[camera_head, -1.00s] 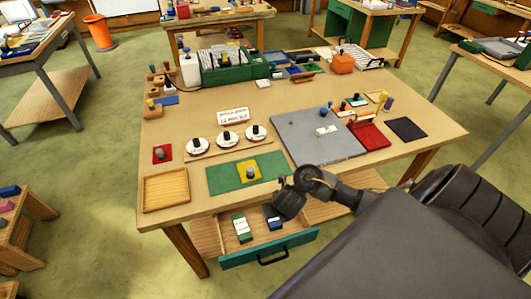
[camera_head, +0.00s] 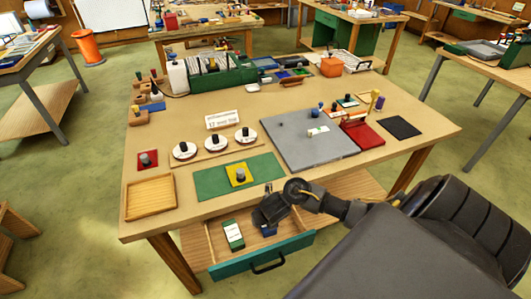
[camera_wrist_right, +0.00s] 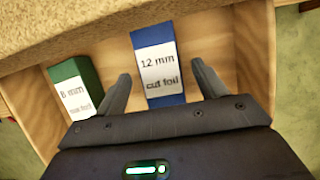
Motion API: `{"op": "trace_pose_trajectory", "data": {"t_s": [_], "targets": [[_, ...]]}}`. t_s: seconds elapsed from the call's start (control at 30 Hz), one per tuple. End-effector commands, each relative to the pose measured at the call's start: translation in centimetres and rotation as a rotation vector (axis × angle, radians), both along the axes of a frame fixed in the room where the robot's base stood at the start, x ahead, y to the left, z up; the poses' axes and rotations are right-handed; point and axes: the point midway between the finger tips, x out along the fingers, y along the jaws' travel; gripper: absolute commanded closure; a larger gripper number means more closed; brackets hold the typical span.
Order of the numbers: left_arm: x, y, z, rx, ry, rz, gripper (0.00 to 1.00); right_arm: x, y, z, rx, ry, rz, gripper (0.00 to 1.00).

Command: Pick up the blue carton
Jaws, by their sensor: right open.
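The blue carton (camera_wrist_right: 152,48), with a white label reading "12 mm cut foil", lies in an open wooden drawer. In the right wrist view it sits between and just beyond the fingertips of my open right gripper (camera_wrist_right: 160,84), which holds nothing. In the head view my right gripper (camera_head: 270,208) is over the drawer and hides most of the blue carton (camera_head: 268,230). A green carton (camera_wrist_right: 73,85) labelled "8 mm cut foil" lies to the left in the drawer; it also shows in the head view (camera_head: 233,235). My left gripper is not in view.
The drawer front (camera_head: 262,258) is teal with a dark handle. The workbench edge (camera_wrist_right: 100,22) runs close along the drawer. On the bench are a green mat (camera_head: 212,183), a wooden tray (camera_head: 150,197) and a grey board (camera_head: 300,145).

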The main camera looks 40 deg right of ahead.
Motion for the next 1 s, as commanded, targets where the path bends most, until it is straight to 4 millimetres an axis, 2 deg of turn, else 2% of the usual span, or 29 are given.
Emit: {"op": "trace_pose_trajectory", "data": {"t_s": [0.03, 0.1, 0.37, 0.73, 1.0], "targets": [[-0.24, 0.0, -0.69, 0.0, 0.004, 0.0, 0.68, 0.17, -0.15, -0.89, -0.001, 0.001, -0.002, 0.29], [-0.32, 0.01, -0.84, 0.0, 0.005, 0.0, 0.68, 0.34, -0.22, -1.2, -0.001, 0.0, 0.0, 0.29], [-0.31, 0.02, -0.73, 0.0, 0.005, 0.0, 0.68, 0.43, -0.24, -1.14, 0.0, 0.0, 0.0, 0.29], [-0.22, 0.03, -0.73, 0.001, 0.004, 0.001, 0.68, 0.41, -0.23, -1.15, -0.001, 0.0, 0.0, 0.78], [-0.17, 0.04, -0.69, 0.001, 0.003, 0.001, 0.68, 0.42, -0.23, -1.09, -0.001, 0.0, 0.0, 0.79]]}}
